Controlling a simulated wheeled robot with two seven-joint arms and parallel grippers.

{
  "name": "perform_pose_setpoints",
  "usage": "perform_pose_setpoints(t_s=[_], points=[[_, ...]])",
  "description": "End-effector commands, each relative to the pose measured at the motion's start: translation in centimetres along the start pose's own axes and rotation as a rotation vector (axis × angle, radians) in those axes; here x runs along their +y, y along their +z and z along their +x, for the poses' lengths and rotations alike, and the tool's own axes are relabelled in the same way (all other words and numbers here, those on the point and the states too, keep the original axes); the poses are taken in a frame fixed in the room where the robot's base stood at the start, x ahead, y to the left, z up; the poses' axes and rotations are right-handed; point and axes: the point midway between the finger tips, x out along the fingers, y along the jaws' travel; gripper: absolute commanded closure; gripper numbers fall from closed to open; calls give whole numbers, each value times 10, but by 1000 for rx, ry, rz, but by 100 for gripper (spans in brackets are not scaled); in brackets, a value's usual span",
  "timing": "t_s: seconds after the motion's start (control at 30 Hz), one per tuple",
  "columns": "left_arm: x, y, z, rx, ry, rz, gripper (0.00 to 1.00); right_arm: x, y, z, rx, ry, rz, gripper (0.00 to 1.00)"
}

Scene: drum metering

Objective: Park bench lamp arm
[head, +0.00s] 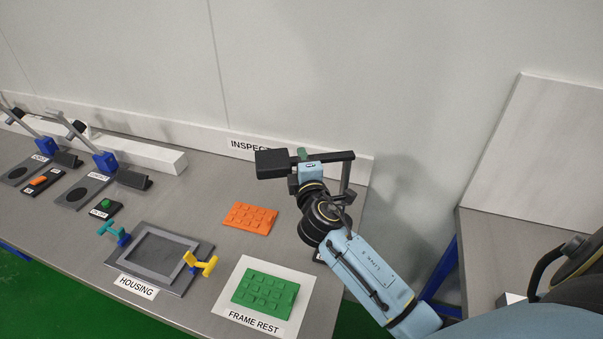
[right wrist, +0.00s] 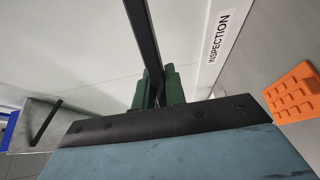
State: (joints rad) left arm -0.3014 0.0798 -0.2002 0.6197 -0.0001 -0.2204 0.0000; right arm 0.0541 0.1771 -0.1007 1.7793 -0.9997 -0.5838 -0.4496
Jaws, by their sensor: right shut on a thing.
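The black bench lamp arm (head: 335,157) stands at the back right of the bench, beside the INSPECTION label. Its bar runs level from a post on the right to a dark boxy lamp head (head: 272,163) on the left. My right gripper (head: 302,155) reaches up from the lower right and is shut on the lamp arm. In the right wrist view the black bar (right wrist: 140,38) passes up between dark green pieces at the jaws. The lamp's base is partly hidden behind my right arm. My left gripper is not in view.
An orange studded plate (head: 250,216) lies on the bench, and a green one (head: 265,291) lies on the FRAME REST mat (head: 240,273). The housing frame (head: 160,258) has teal and yellow clamps. Fixtures with blue clamps (head: 105,162) stand at left. A wall backs the bench.

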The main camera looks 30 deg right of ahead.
Motion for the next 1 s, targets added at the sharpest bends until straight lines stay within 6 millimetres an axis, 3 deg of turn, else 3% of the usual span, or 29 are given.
perform_pose_setpoints(t_s=[0.1, 0.5, 1.0], points=[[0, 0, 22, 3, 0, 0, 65, -6, -2, 13, -111, 0, 8, 100], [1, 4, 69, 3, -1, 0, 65, -5, 7, 44, -396, 0, 2, 100], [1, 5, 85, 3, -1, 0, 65, -1, 14, 54, -506, 0, -1, 100]])
